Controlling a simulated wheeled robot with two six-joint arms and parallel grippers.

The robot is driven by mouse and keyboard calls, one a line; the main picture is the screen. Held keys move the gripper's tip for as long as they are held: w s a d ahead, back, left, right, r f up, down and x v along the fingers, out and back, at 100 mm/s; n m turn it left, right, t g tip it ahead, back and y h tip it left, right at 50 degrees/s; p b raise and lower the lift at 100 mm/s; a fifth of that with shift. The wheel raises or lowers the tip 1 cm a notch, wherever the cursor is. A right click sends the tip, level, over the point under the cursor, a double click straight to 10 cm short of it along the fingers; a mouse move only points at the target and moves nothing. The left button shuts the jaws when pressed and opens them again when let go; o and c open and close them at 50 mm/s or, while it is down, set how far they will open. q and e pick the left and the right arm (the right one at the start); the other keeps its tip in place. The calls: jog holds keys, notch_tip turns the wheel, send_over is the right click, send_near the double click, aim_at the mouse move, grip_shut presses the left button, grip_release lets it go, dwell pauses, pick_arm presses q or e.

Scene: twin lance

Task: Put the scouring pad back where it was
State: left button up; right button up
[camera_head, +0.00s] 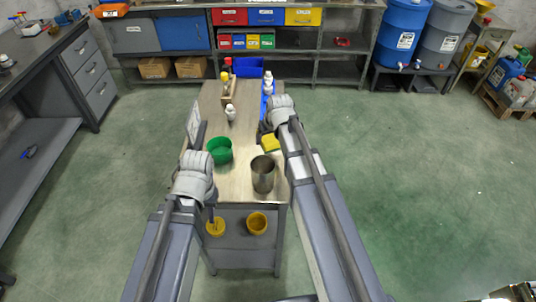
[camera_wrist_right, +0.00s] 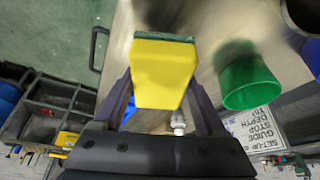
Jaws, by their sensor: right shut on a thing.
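The scouring pad (camera_wrist_right: 163,75) is a yellow block with a dark green layer along one side. In the right wrist view it sits between the two fingers of my right gripper (camera_wrist_right: 163,92), which is shut on it. In the head view the pad (camera_head: 270,143) shows over the right side of the narrow table (camera_head: 214,103), just behind the metal cup and below my right wrist. Whether it touches the table is unclear. My left gripper (camera_head: 198,150) is at the table's left edge, beside the green bowl; its fingers are mostly hidden by the wrist.
The green bowl (camera_head: 220,150) and metal cup (camera_head: 263,175) stand on the near table half. A small white bottle (camera_head: 230,112) stands further back.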

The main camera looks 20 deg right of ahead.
aim_at(271, 141)
jog(key=shift+f+b, duration=2.05)
jog(key=shift+f, duration=0.55)
jog(key=shift+f, duration=0.1)
jog(key=shift+f, duration=0.15)
jog(key=o, duration=1.1)
jog(key=shift+r, duration=0.3)
jog(key=p+v, duration=1.1)
jog(key=v, duration=0.1)
